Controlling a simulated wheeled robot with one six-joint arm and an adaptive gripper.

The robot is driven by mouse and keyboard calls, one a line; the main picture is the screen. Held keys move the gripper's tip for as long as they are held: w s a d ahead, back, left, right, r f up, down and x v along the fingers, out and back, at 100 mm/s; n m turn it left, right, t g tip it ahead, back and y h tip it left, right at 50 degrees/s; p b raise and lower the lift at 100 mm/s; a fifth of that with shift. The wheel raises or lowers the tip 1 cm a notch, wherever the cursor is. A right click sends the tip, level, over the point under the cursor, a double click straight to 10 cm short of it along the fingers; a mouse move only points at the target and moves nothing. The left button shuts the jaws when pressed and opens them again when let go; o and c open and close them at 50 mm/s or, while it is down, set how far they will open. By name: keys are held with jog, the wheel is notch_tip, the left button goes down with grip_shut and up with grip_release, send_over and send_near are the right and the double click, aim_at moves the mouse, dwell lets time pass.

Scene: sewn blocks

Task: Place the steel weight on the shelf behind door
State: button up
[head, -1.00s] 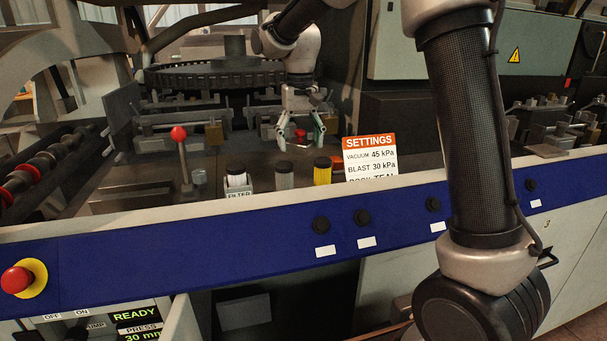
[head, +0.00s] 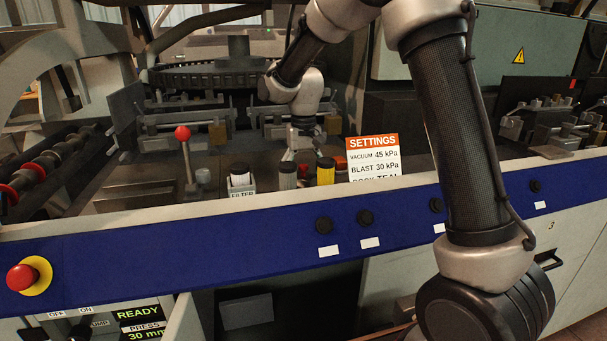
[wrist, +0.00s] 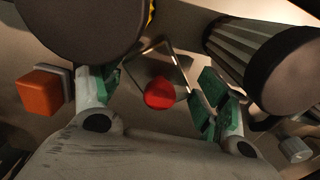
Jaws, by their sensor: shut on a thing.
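My gripper (wrist: 158,92) is low on the machine deck, behind the dark-topped cylinders in the head view (head: 300,156). Its green-padded fingers are shut on a red-topped piece (wrist: 160,93), with a thin square outline around it in the wrist view. The cylinders partly hide the grip in the head view. I cannot make out a steel weight for certain. A dark open compartment (head: 288,320) lies below the blue front panel. A pale upright panel (head: 182,328) stands at its left side; I cannot tell whether it is a door.
A yellow cylinder (head: 325,172) and a pale ribbed one (head: 287,176) stand close to my gripper. An orange block (wrist: 40,92) is beside it. The settings sign (head: 373,158), filter jar (head: 241,183) and red-knobbed lever (head: 184,150) rise from the deck.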

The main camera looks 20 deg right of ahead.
jog(key=o, duration=1.6)
jog(key=shift+f, duration=0.1)
